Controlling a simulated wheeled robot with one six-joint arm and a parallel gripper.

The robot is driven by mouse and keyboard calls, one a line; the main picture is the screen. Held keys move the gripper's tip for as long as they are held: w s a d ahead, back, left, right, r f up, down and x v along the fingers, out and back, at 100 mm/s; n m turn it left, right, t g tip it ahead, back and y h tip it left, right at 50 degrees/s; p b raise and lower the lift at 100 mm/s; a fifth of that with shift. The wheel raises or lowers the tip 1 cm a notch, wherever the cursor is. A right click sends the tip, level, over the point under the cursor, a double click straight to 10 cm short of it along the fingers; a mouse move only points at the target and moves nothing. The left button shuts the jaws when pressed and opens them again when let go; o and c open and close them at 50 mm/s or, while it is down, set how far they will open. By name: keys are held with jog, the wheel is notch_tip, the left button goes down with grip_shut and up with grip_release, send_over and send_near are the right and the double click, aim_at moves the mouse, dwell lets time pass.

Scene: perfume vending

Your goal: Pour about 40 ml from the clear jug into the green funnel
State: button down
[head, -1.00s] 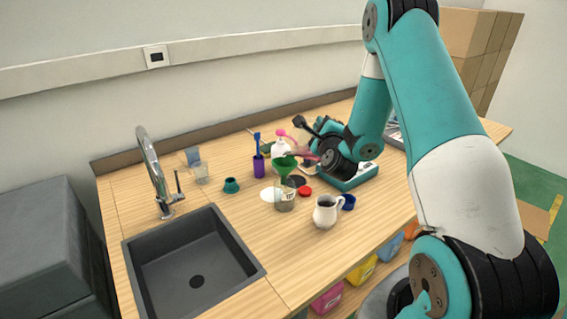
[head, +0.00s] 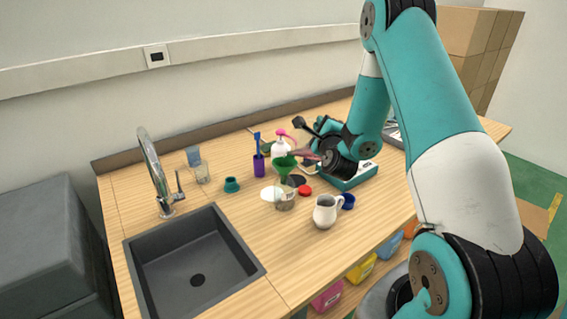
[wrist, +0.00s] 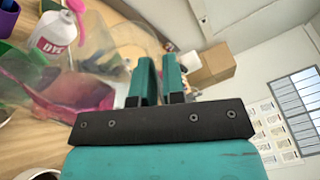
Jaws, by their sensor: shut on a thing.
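My gripper (wrist: 159,78) is shut on the clear jug (wrist: 100,45), seemingly at its handle side. The jug is see-through and tilted in the wrist view, with pink-red liquid (wrist: 75,92) gathered toward its left part. In the head view the jug (head: 304,155) is small and partly hidden by my wrist, just right of the green funnel. The green funnel (head: 284,162) stands above a clear beaker (head: 286,200). I cannot tell whether liquid is leaving the jug.
A white pitcher (head: 325,212) and a blue cup (head: 348,202) stand in front. A purple cup (head: 259,167), a teal stand (head: 232,185) and a glass (head: 202,173) are to the left. A white bottle labelled DYE (wrist: 52,38) is close behind the jug. The sink (head: 190,265) is front left.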

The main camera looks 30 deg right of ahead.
jog(key=shift+w+a+r+n+p, duration=0.1)
jog(key=shift+a+r+n+p, duration=0.15)
jog(key=shift+p, duration=0.5)
dwell(0.4)
dwell(0.9)
jog(key=d+f+m+b, duration=0.1)
jog(key=b, duration=0.3)
jog(key=s+d+f+m+b, duration=0.1)
jog(key=f+m+b, duration=0.1)
jog(key=b, duration=0.2)
jog(key=shift+s+d+f, duration=0.1)
jog(key=shift+d, duration=0.1)
jog(key=shift+s+d+f+m+b, duration=0.2)
jog(key=shift+m+b, duration=0.2)
jog(key=shift+m, duration=0.25)
jog(key=shift+w+r, duration=0.1)
jog(key=shift+r, duration=0.1)
jog(key=shift+d+f+m+b, duration=0.15)
jog(key=shift+f+m+b, duration=0.25)
jog(key=shift+m, duration=0.1)
jog(key=shift+d+f+m, duration=0.1)
jog(key=shift+d+m, duration=0.05)
jog(key=shift+m, duration=0.15)
jog(key=shift+s, duration=0.2)
